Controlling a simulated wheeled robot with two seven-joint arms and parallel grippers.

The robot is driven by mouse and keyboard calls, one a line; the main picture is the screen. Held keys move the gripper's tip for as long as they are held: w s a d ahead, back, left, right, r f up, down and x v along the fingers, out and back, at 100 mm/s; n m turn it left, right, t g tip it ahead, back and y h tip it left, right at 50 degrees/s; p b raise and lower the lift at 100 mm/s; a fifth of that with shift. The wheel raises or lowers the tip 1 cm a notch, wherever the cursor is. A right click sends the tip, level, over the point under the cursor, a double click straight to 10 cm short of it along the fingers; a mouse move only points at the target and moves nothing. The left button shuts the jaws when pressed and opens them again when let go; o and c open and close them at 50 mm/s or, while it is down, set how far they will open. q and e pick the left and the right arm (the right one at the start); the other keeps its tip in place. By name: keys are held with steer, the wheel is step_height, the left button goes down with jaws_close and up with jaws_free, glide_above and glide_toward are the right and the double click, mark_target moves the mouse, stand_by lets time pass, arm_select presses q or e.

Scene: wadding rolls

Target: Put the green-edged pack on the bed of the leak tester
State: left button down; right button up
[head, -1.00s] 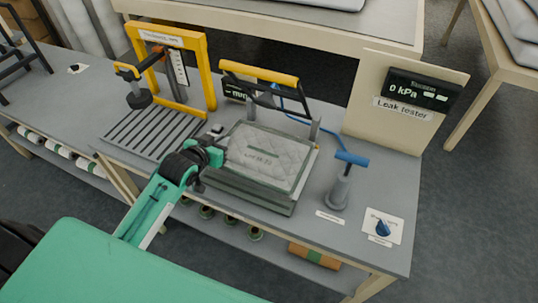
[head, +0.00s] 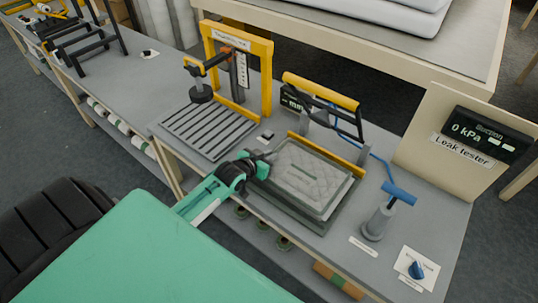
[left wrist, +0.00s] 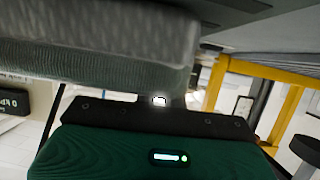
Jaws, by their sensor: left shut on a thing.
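The quilted grey-white pack (head: 308,175) is over the grey bed (head: 300,217) of the leak tester in the head view. My left gripper (head: 262,165) is shut on its left edge. The pack lies about flat; I cannot tell whether its underside touches the bed. In the left wrist view the pack (left wrist: 100,45) fills the upper left, with a dull greenish band along its lower edge, blurred. The leak tester's sign board (head: 455,140) stands right of the bed and its display reads 0 kPa. My right gripper is not in view.
A yellow-handled bar (head: 320,90) stands raised behind the bed. A blue-handled pump (head: 380,215) and a blue knob (head: 416,270) are to the right. A yellow frame (head: 268,75) with a slatted plate (head: 208,130) stands left. A blue hose (head: 380,165) runs behind the bed.

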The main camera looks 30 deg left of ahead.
arm_select(q)
steer(key=c, duration=1.5)
jaws_free()
steer(key=shift+s, duration=0.1)
steer(key=b+v, duration=0.2)
steer(key=v, duration=0.8)
steer(key=shift+s+r, duration=0.15)
steer(key=shift+s, duration=0.1)
steer(key=shift+s+r, duration=0.35)
steer(key=shift+s, duration=0.2)
